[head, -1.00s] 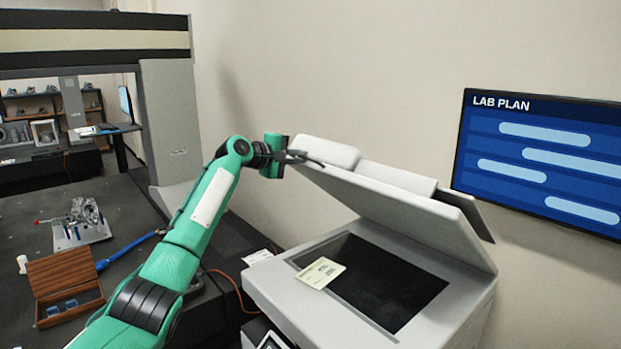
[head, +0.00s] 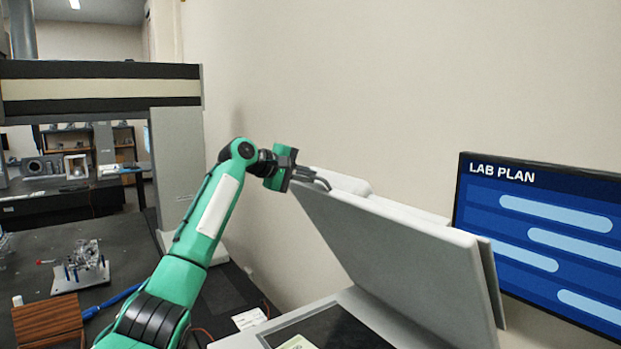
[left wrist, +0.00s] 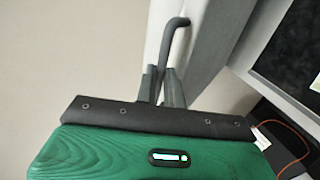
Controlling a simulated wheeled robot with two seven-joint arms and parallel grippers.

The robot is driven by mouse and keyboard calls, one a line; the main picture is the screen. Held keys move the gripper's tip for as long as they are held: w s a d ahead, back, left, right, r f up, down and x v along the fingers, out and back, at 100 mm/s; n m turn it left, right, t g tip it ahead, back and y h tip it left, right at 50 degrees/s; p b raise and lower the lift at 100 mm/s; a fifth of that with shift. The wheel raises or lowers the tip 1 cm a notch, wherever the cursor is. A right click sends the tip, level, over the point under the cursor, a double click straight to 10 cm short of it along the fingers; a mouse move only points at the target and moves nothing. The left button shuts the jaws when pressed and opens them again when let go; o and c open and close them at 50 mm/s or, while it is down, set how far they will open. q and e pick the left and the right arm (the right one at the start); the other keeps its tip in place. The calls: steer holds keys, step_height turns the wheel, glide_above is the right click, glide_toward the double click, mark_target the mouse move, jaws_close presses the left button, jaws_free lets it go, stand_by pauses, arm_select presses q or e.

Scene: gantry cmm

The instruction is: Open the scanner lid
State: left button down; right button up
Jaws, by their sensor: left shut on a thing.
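The scanner lid (head: 400,265) is a grey panel, raised and tilted up over the scanner in the head view. My left gripper (head: 304,177) is at the lid's left edge, shut on the lid's dark handle (left wrist: 174,38). In the left wrist view the fingers (left wrist: 161,88) close around the lower end of this bent handle. The scanner body (head: 345,296) shows below the lid, with its dark glass (head: 335,330) uncovered. A pale paper card (head: 297,342) lies on it, cut off by the frame's bottom. My right gripper is not in view.
A wall screen reading LAB PLAN (head: 545,235) hangs right of the lid. A dark table (head: 125,240) at left holds a metal fixture (head: 80,265) and a wooden box (head: 47,320). Bare wall stands behind the lid.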

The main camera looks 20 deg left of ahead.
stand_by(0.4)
arm_select(q)
steer(key=c, duration=1.5)
jaws_free()
steer(key=shift+w, duration=0.1)
steer(key=shift+c, duration=0.2)
